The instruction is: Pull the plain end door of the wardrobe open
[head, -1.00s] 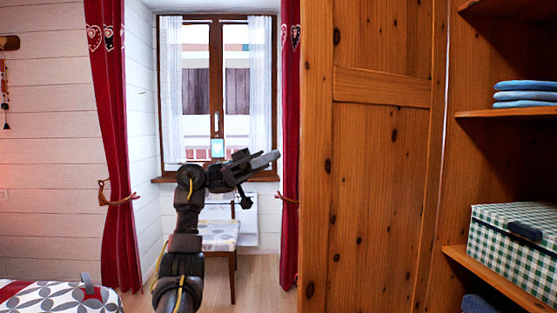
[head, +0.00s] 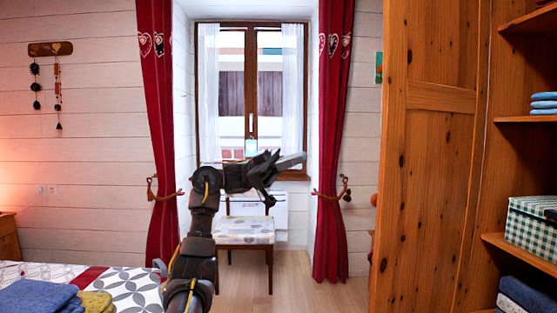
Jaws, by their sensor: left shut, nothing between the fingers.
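The wardrobe's plain pine door (head: 430,180) stands open at the right of the head view, its free edge towards the window. Beside it the wardrobe's inside shows, with open shelves (head: 525,119). My left gripper (head: 296,161) is in the middle of the view, in front of the window. It points right, is shut and holds nothing. In the picture a gap lies between its tips and the door edge; I see no contact. My right gripper is not in view.
A bed (head: 120,284) with folded blue and yellow towels (head: 38,297) is at lower left. A chair (head: 243,231) stands below the window (head: 250,95), between red curtains (head: 332,150). A checked box (head: 532,228) sits on a shelf. Wooden floor (head: 320,294) is clear before the door.

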